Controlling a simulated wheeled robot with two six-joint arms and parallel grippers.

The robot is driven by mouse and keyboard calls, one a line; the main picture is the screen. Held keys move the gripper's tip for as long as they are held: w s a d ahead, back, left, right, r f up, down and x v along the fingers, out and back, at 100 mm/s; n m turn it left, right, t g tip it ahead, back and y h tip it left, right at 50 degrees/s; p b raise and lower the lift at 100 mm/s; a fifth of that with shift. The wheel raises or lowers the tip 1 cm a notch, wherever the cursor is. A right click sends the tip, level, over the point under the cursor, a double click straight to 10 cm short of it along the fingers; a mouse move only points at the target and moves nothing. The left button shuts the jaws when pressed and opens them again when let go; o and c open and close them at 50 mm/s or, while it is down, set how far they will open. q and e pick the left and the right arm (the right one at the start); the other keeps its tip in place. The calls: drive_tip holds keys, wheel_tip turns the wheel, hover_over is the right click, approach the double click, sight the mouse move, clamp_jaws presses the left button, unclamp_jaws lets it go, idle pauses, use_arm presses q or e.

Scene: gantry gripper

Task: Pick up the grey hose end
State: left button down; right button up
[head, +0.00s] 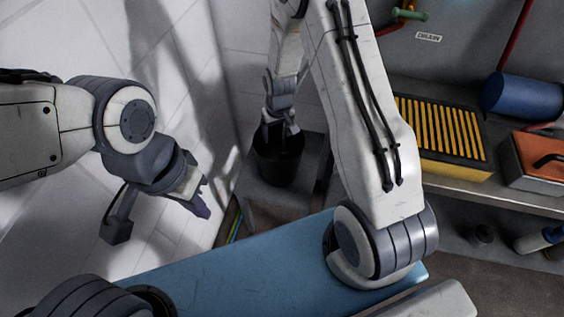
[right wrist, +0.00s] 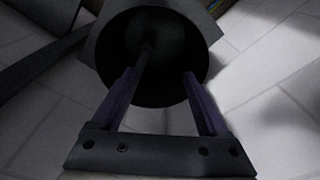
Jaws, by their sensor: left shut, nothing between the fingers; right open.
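I cannot clearly make out the grey hose end in either view. A black bucket (head: 279,165) stands on a grey block in the head view. In the right wrist view its dark round mouth (right wrist: 158,98) faces the camera, and a dim rod-like shape (right wrist: 146,52) shows inside; I cannot tell what it is. My right gripper (head: 281,131) is open at the bucket's mouth. In the right wrist view its two fingers (right wrist: 159,75) reach across the opening with nothing seen between them. My left gripper (head: 201,204) is shut and empty, off to the left over the pale floor.
A grey block (head: 290,215) carries the bucket. A blue surface (head: 220,275) lies in front. Pale tiled floor is free at the left.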

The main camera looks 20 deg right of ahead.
sight(284, 151)
drive_tip(key=f, duration=0.3)
drive_tip(key=d+f, duration=0.1)
drive_tip(key=f, duration=0.2)
drive_tip(key=w+d+f, duration=0.1)
drive_tip(key=f, duration=0.2)
drive_tip(key=shift+d, duration=0.15)
drive_tip(key=shift+w+d+f, duration=0.15)
drive_tip(key=shift+w+f, duration=0.05)
drive_tip(key=shift+f, duration=1.2)
drive_tip(key=shift+w+d+f, duration=0.1)
drive_tip(key=shift+w+f, duration=0.1)
drive_tip(key=shift+f, duration=1.2)
clamp_jaws()
